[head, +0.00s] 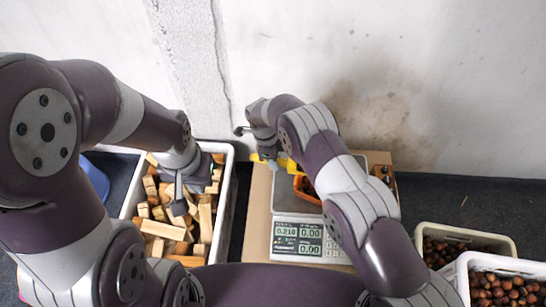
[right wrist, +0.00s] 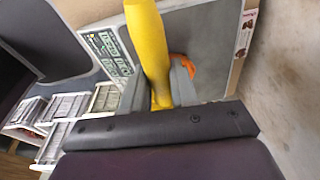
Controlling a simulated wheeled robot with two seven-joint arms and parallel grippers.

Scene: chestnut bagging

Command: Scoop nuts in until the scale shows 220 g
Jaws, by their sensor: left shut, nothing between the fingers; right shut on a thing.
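The scale (head: 297,236) stands on a brown board, and its left display seems to read 0.218. An orange container (head: 307,190) sits on its grey plate, partly hidden by my right arm. My right gripper (head: 268,158) is shut on the yellow handle of the scoop (right wrist: 148,45), at the back left of the scale. The scoop's far end is hidden. In the right wrist view, a bit of orange (right wrist: 183,66) shows behind the fingers, and the scale's keypad (right wrist: 110,55) is at the left. My left gripper (head: 179,206) is shut and empty over the wooden blocks.
A white crate (head: 228,185) of wooden blocks stands left of the scale. Two bins of brown nuts are at the lower right: a beige one (head: 508,243) and a white one (head: 462,272). A wall rises close behind.

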